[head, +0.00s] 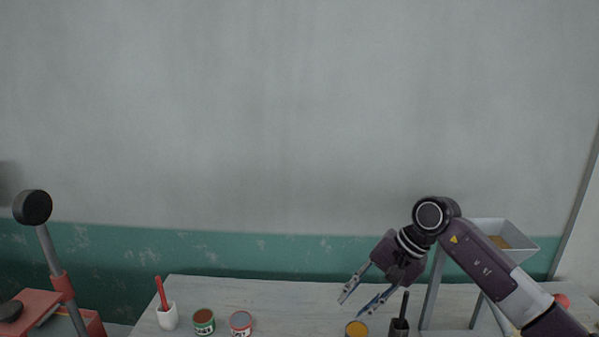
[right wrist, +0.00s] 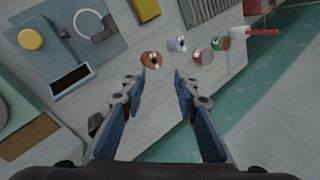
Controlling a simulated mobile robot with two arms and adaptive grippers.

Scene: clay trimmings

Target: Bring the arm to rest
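My right gripper (head: 353,306) hangs above the right part of the workbench in the head view, at the end of a dark arm that comes in from the right. Its two fingers are spread apart, with nothing between them. In the right wrist view the same open fingers (right wrist: 160,76) point over the bench top, with a small orange-topped pot (right wrist: 151,60) beyond their tips. They appear apart from everything on the bench. My left gripper is in neither view.
The workbench (head: 290,295) carries a white cup (head: 167,318) with a red-handled tool, a green can (head: 204,323), a grey-topped can (head: 241,323), a yellow-topped pot (head: 357,329) and a dark cup (head: 399,327). A grey hopper (head: 515,240) stands right; a red machine (head: 80,318) left.

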